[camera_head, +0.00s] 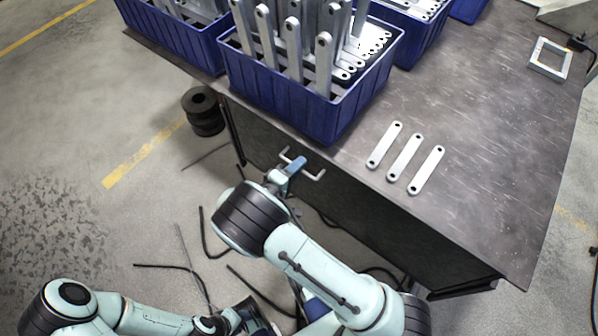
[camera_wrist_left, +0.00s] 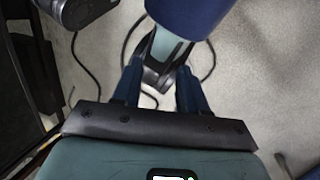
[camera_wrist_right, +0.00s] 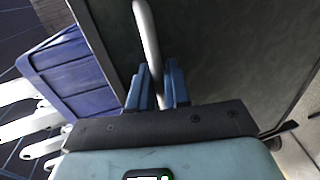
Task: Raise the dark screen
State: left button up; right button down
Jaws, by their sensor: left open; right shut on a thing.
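The dark screen (camera_head: 355,215) hangs upright as a panel below the table's front edge. A pale bar handle (camera_head: 316,177) sticks out from it near its upper left. My right gripper (camera_head: 297,164) is shut on this handle; in the right wrist view the handle (camera_wrist_right: 148,38) runs between the blue fingers (camera_wrist_right: 157,88), with the screen (camera_wrist_right: 235,60) close behind. My left gripper (camera_wrist_left: 158,90) is open and empty, low over the floor near my own body, away from the screen.
The table (camera_head: 480,140) carries blue bins (camera_head: 285,105) of metal brackets, several near its front left edge. Three loose brackets (camera_head: 404,157) lie by the edge. A square metal frame (camera_head: 549,58) sits at the far right. Black rolls (camera_head: 203,110) and cables (camera_head: 205,235) lie on the floor.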

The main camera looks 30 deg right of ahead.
pick_arm(q)
notch_tip(320, 180, up, 15)
jog(key=w+p, duration=0.2)
jog(key=p, duration=1.2)
jog(key=shift+w, duration=0.4)
pick_arm(e)
notch_tip(320, 180, up, 30)
jog(key=shift+w+r, duration=0.1)
jog(key=c, duration=1.3)
grip_release()
pick_arm(q)
jog(key=shift+a, duration=0.1)
jog(key=shift+s+f+b, duration=0.5)
jog(key=shift+s+f, duration=0.05)
jog(key=shift+f, duration=0.2)
pick_arm(e)
jog(key=v, duration=1.3)
jog(key=shift+s+a, duration=0.2)
jog(key=shift+s, duration=0.05)
